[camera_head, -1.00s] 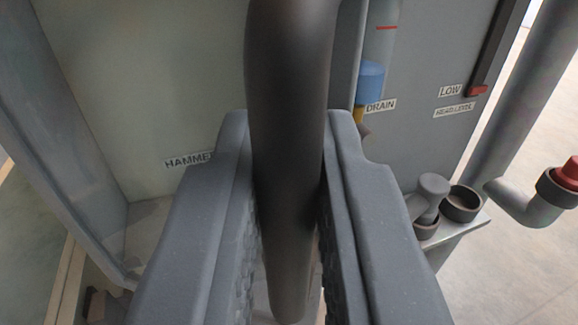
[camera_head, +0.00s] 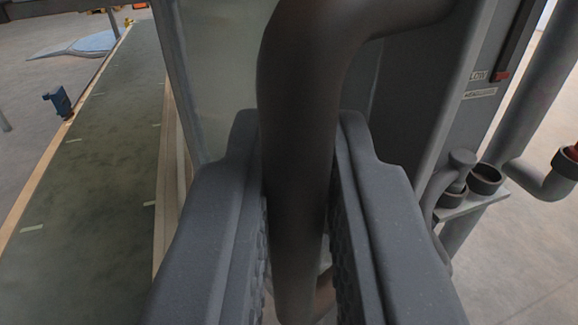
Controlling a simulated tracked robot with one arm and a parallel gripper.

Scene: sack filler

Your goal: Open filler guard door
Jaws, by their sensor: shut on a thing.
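My gripper (camera_head: 298,225) fills the lower middle of the view, its two grey jaws shut on a dark brown tubular handle (camera_head: 300,120). The handle runs upright between the jaws. It bends to the right at the top, and part of its lower end shows below the jaws. Behind it is a pale panel with a grey frame (camera_head: 180,75), which appears to be the guard door. The jaws and handle hide much of the panel, and its hinge cannot be made out.
A green conveyor belt (camera_head: 90,150) runs along the left. At the right stand a grey cabinet side (camera_head: 440,90), a small shelf with cups (camera_head: 485,180) and a grey pipe (camera_head: 545,100) with an elbow. Open floor (camera_head: 530,255) lies at lower right.

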